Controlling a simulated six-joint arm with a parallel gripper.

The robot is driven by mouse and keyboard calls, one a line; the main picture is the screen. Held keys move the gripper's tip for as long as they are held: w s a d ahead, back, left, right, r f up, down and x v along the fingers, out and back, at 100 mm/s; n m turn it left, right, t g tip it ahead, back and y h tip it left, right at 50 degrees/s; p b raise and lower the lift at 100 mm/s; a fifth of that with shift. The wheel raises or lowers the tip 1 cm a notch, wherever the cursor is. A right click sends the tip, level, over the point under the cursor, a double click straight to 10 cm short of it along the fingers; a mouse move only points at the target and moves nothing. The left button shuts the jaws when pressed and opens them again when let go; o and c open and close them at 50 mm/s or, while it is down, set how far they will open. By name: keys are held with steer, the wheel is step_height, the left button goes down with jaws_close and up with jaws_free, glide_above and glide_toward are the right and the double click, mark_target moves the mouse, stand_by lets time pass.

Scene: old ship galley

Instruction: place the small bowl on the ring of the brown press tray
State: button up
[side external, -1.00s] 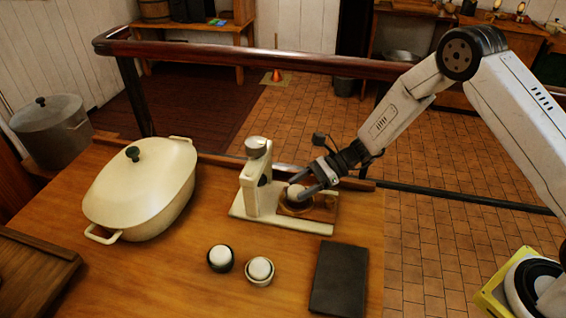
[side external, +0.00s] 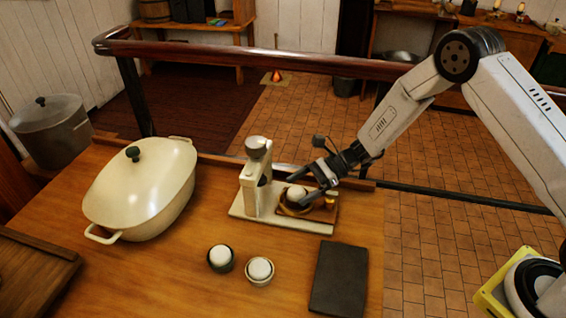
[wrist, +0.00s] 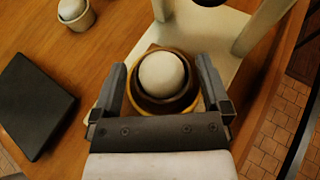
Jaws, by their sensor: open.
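The small brown bowl (wrist: 163,103), with a white ball (wrist: 162,75) in it, sits upright on the brown press tray (side external: 322,215). A yellow ring edge (wrist: 190,110) shows around its lower part; the exact contact is hidden. The ball also shows in the side view (side external: 297,193). The cream press (side external: 250,185) stands on the left of the tray. My gripper (side external: 303,183) is open just above the bowl. In the wrist view its fingers (wrist: 163,82) lie on either side of the bowl, with visible gaps.
A black-rimmed cup (side external: 220,260) and a cream cup (side external: 260,273), each with a white ball, stand in front. A dark flat book (side external: 340,279) lies right of them. A large cream lidded pot (side external: 140,195) fills the left. A rail (side external: 260,60) runs behind the table.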

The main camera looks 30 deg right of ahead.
steer(key=shift+r, duration=0.1)
steer(key=v, duration=1.2)
stand_by(0.4)
steer(key=s+d+r+n+h, duration=0.1)
steer(key=s+r+n+h, duration=0.1)
steer(key=s+n+h, duration=0.4)
steer(key=s+d+r+n+h, duration=0.2)
steer(key=s+n+h, duration=0.5)
steer(key=s+n, duration=0.4)
steer(key=r+n, duration=0.1)
steer(key=n, duration=0.2)
steer(key=shift+s+r, duration=0.2)
steer(key=shift+s, duration=0.1)
